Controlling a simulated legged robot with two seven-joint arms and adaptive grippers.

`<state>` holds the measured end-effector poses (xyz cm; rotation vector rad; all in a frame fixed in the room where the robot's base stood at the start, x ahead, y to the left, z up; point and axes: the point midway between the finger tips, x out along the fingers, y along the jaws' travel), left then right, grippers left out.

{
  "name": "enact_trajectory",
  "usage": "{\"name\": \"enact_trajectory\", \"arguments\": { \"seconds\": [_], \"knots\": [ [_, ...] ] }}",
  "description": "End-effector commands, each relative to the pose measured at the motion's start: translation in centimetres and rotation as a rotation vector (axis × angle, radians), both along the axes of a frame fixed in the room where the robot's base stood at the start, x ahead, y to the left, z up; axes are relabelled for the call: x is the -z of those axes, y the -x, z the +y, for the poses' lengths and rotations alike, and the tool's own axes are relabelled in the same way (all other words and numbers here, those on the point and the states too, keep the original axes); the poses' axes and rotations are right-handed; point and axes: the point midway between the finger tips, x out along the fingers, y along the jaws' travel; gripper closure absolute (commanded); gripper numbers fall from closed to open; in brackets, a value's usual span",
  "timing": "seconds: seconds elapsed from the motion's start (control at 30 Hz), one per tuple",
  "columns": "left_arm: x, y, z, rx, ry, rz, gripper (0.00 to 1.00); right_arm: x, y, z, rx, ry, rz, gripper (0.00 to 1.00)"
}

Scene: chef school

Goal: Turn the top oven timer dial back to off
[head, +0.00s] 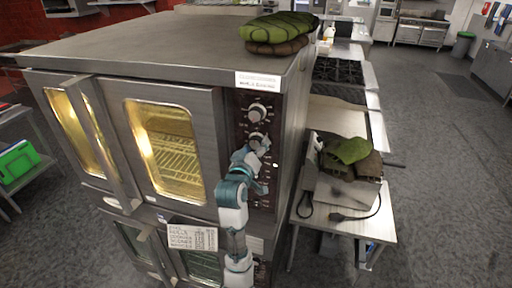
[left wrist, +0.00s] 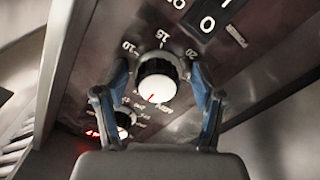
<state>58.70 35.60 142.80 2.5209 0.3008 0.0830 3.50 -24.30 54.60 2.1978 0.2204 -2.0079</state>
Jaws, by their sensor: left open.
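The double oven (head: 165,110) stands at the left with its control panel on the right of the upper door. A round dial with a white face and dark rim (left wrist: 157,84) shows in the left wrist view, ringed by numbers such as 10, 15 and 20. Its red mark points toward the bottom of that view. My left gripper (head: 262,146) is at the panel in the head view. In the left wrist view its blue fingers (left wrist: 158,74) are open on either side of the dial; whether they touch it I cannot tell. My right gripper is not in view.
Another dial (left wrist: 123,119) sits beside a red light, and a rocker switch (left wrist: 207,20) shows above. An upper panel dial (head: 257,111) is clear of my gripper. Green mitts (head: 280,28) lie on the oven. A side table (head: 345,228) stands at its right.

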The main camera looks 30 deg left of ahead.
Motion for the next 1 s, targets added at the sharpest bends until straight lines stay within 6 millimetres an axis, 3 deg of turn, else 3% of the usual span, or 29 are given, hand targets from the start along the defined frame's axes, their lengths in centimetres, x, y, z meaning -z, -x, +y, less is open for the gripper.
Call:
{"name": "enact_trajectory", "arguments": {
  "seconds": [0.17,0.6,1.0],
  "knots": [
    [-0.1,0.6,-0.1,0.0,-0.001,-0.004,0.31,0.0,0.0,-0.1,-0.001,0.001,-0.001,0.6],
    [0.1,6.7,-1.6,0.0,-0.001,0.0,0.31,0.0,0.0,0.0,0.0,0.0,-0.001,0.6],
    [0.2,7.0,-1.7,0.0,0.001,0.002,0.31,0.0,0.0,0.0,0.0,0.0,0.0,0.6]
  ]
}}
